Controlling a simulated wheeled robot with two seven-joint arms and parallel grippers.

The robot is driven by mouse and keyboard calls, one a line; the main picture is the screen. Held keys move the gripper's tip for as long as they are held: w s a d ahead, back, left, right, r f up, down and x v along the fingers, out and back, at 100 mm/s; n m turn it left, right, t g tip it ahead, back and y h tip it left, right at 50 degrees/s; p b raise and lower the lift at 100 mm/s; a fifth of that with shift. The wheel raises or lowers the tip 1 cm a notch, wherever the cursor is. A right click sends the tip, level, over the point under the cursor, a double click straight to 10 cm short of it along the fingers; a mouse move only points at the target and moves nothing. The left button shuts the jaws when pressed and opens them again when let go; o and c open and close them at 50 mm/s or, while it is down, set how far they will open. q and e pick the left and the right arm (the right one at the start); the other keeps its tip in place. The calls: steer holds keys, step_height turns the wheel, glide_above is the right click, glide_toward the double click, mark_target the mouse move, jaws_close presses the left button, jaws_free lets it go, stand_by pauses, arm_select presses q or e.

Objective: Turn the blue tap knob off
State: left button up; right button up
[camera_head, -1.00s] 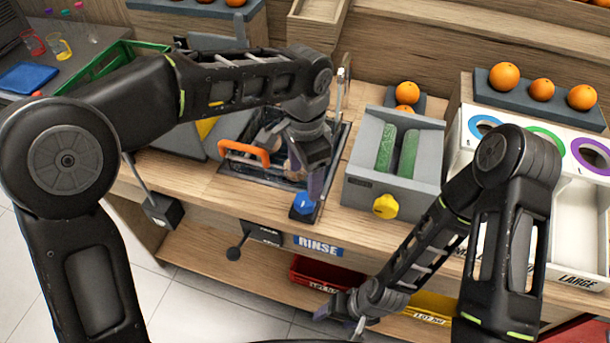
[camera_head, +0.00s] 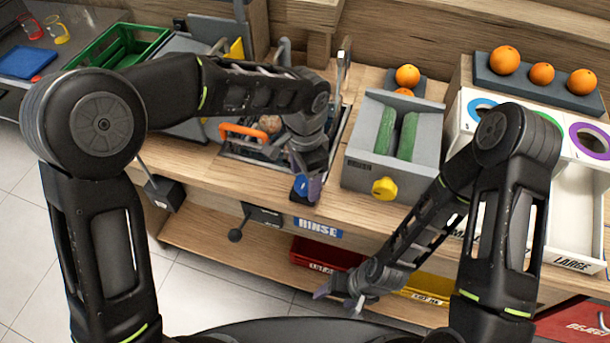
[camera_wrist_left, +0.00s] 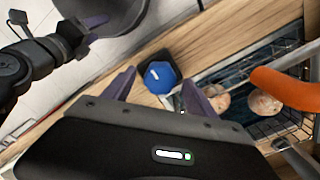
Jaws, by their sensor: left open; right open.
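The blue tap knob (camera_head: 301,187) sits at the front edge of the counter by the rinse basin (camera_head: 235,154), above the RINSE label. My left gripper (camera_head: 309,179) is pointed down at the knob and partly covers it. In the left wrist view the blue knob (camera_wrist_left: 159,76) shows between the two spread fingertips of my left gripper (camera_wrist_left: 158,80); I cannot tell whether they touch it. My right gripper (camera_head: 338,297) is open and empty, low in front of the shelf bins.
An orange-handled basket (camera_head: 243,131) with round produce is in the basin, close to my left gripper. A grey box with a yellow knob (camera_head: 384,188) stands to the right. Red (camera_head: 322,252) and yellow (camera_head: 425,290) bins are on the lower shelf.

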arm_select(q)
steer(key=shift+f, duration=0.35)
steer(key=c, duration=1.4)
